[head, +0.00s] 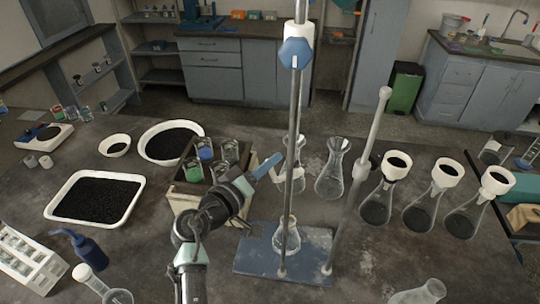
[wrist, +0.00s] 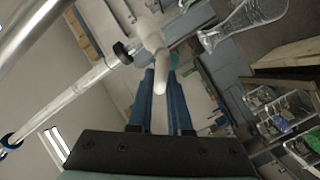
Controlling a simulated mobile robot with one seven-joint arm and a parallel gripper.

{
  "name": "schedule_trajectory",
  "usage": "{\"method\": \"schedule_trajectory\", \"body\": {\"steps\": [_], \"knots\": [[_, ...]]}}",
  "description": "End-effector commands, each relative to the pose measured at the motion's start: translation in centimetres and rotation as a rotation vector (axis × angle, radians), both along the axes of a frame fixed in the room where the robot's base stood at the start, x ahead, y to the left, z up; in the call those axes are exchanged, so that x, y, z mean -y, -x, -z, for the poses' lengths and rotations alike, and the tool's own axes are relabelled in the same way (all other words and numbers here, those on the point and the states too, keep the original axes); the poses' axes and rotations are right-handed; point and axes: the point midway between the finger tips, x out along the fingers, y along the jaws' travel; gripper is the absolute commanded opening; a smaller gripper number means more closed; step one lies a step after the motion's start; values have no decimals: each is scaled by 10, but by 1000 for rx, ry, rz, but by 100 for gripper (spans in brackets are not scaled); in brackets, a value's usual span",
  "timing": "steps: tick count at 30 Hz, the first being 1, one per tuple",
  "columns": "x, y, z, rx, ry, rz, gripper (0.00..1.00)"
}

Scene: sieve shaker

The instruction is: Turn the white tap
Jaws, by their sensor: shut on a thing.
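The white tap (wrist: 151,36) sits on a glass tube (wrist: 80,92) in the wrist view, with a black ring (wrist: 122,53) beside it. Its pale handle points toward me, between my two blue fingers. My gripper (wrist: 161,75) is shut on this handle. In the head view my gripper (head: 275,163) reaches from the left to the upright stand. There the tap is mostly hidden by the fingers and the metal rod (head: 294,110). A conical flask (head: 286,236) stands below on the blue stand base (head: 258,262).
A glass flask (head: 332,172) stands just right of the stand, and a slanted rod (head: 371,150) rises beyond it. Several funnel-topped flasks (head: 420,210) stand farther right. A wooden rack of bottles (head: 190,190) is close behind my gripper. A tray of black grains (head: 134,203) lies left.

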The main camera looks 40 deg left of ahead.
Motion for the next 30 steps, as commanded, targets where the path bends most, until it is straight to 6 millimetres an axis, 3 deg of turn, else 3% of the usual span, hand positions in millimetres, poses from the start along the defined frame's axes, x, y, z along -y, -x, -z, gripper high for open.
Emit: {"method": "schedule_trajectory", "body": {"steps": [11, 12, 16, 17, 26, 30], "knots": [[-1, 0, 2, -24, 43, -1, 0], [-1, 0, 2, -24, 43, -1, 20], [-1, 0, 2, -24, 42, -1, 44], [-1, 0, 2, -24, 42, -1, 46], [-1, 1, 2, -22, 41, -1, 46], [-1, 11, 2, -22, 40, -1, 46]]}}
